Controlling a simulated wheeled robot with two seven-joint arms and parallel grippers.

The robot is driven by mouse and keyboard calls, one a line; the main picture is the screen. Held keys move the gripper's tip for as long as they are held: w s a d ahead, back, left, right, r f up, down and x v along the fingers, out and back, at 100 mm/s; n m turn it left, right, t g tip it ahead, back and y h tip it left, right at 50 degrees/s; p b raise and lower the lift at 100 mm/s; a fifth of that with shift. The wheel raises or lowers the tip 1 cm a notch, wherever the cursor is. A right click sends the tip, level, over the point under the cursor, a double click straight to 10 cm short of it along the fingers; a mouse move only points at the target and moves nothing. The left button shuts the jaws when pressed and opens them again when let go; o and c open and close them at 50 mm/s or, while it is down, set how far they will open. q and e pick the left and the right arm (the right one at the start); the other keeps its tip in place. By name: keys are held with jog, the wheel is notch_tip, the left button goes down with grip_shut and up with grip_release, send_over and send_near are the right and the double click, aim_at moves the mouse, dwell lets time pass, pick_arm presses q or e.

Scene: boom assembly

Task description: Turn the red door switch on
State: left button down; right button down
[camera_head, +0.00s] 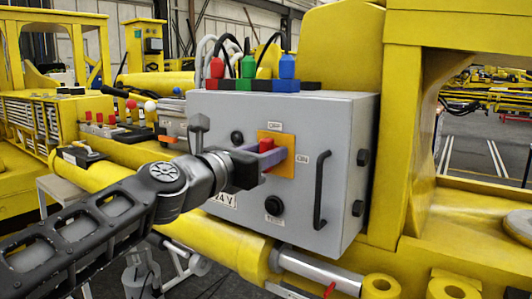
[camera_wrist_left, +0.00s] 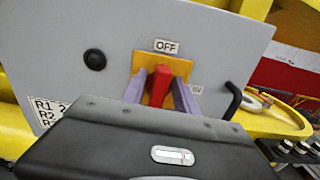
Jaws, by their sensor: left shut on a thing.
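The red door switch (camera_head: 267,145) sits on a yellow-orange plate (camera_head: 288,166) on the door of a grey control box. My left gripper (camera_head: 262,158) reaches it from the left and is shut on it, with a purple-grey finger on either side. In the left wrist view the red switch (camera_wrist_left: 160,84) stands between the two fingers of my left gripper (camera_wrist_left: 160,94), its handle roughly upright below the OFF label (camera_wrist_left: 166,46). A second label (camera_wrist_left: 196,89), probably ON, is to the right, partly hidden by a finger. My right gripper is in neither view.
The grey box (camera_head: 330,120) has a black door handle (camera_head: 320,190) right of the switch and black round knobs above left and below. Coloured connectors (camera_head: 287,68) with cables stand on top. Yellow boom parts (camera_head: 410,200) surround the box.

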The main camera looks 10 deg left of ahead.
pick_arm(q)
jog(key=m, duration=0.4)
jog(key=shift+s+d+f+m, duration=0.1)
jog(key=shift+d+m, duration=0.15)
jog(key=shift+m, duration=0.15)
jog(key=m+b, duration=0.1)
jog(key=m, duration=0.3)
jog(key=shift+d+f, duration=0.15)
jog(key=m, duration=0.2)
jog(key=m+b, duration=0.1)
jog(key=m, duration=0.1)
jog(key=shift+s+f, duration=0.1)
jog(key=shift+f, duration=0.1)
jog(key=m+b, duration=0.1)
jog(key=m, duration=0.3)
jog(key=shift+d+f+m, duration=0.1)
jog(key=shift+f+m, duration=0.05)
jog(key=shift+m, duration=0.25)
jog(key=c, duration=1.3)
grip_release()
jog(key=shift+s+b, duration=0.1)
jog(key=shift+b, duration=0.2)
